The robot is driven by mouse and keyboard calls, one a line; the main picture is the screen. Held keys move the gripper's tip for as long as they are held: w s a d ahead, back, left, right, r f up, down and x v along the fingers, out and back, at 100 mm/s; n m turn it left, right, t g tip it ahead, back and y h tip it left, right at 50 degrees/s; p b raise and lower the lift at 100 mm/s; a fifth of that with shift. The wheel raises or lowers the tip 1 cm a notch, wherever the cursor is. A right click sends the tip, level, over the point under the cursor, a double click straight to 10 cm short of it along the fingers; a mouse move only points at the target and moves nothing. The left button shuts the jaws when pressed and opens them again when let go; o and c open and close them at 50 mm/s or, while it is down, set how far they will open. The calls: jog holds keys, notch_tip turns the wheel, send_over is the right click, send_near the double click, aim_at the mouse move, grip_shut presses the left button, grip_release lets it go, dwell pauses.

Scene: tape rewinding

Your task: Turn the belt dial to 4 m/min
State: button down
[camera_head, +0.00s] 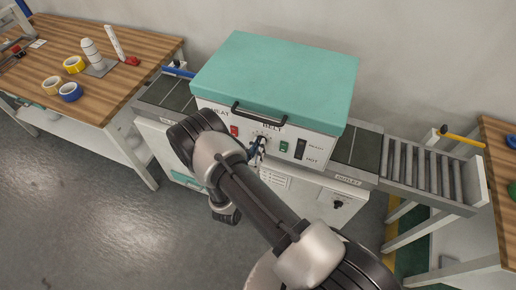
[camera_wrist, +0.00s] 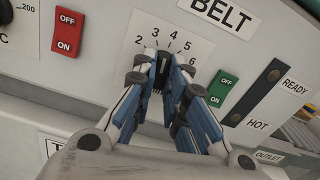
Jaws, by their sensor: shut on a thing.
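The belt dial (camera_wrist: 161,75) is a small dark knob under the BELT label, in front of a white scale plate (camera_wrist: 203,44) with the figures 2 to 6 showing. My gripper (camera_wrist: 157,67) is shut on the dial, with its blue and grey fingers on either side of it. The fingers hide most of the knob and the lower scale, so I cannot tell which figure the dial points to. In the head view my gripper (camera_head: 256,148) is at the front panel of the teal-lidded machine (camera_head: 275,75), partly hidden by my arm.
A red switch (camera_wrist: 67,32) is left of the dial and a green switch (camera_wrist: 222,88) is close on its right. A dark READY/HOT indicator strip (camera_wrist: 255,92) lies further right. A black lid handle (camera_head: 262,113) sits above the panel. A roller conveyor (camera_head: 425,175) extends right.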

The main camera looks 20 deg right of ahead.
jog(key=shift+m, duration=0.7)
jog(key=c, duration=1.6)
grip_release()
jog(key=v, duration=1.2)
jog(key=shift+r, duration=0.1)
